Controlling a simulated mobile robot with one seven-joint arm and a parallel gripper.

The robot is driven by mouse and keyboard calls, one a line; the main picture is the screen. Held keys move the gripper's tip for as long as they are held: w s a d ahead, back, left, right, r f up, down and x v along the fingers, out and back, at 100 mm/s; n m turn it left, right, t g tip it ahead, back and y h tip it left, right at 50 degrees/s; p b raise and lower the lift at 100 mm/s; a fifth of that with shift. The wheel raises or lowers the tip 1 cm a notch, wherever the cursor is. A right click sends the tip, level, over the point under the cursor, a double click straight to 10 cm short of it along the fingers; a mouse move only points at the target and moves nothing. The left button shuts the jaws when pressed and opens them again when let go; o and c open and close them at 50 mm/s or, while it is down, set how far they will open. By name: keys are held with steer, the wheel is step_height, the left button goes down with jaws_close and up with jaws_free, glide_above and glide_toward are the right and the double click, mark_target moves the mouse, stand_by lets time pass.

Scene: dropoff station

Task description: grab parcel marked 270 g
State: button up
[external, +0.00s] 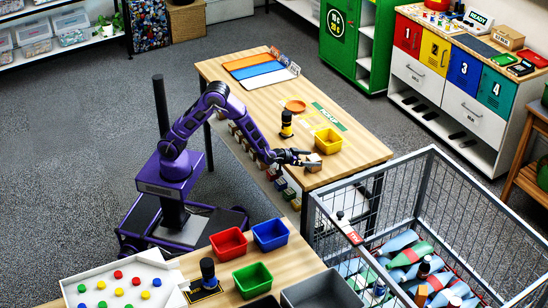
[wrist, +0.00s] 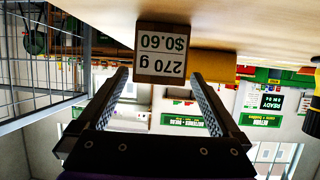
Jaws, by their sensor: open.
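The parcel is a small brown box with a white label reading "270 g $0.60", upside down in the wrist view (wrist: 161,52). It sits on the wooden table and shows as a small tan block in the external view (external: 314,160). My gripper (external: 306,158) is at the table's near right end, close to the parcel. In the wrist view its two fingers (wrist: 160,77) are apart and empty, with the parcel centred just beyond the fingertips. I cannot tell whether the tips overlap the parcel's sides.
A yellow bin (external: 328,141) stands just behind the parcel. A large wire cage cart (external: 432,170) stands beside the table's right end.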

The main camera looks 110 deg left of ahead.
mark_target(320, 159)
steer(key=x, duration=0.5)
steer(key=shift+w+b, duration=0.1)
steer(key=shift+b, duration=0.25)
steer(key=shift+c, duration=0.2)
jaws_close()
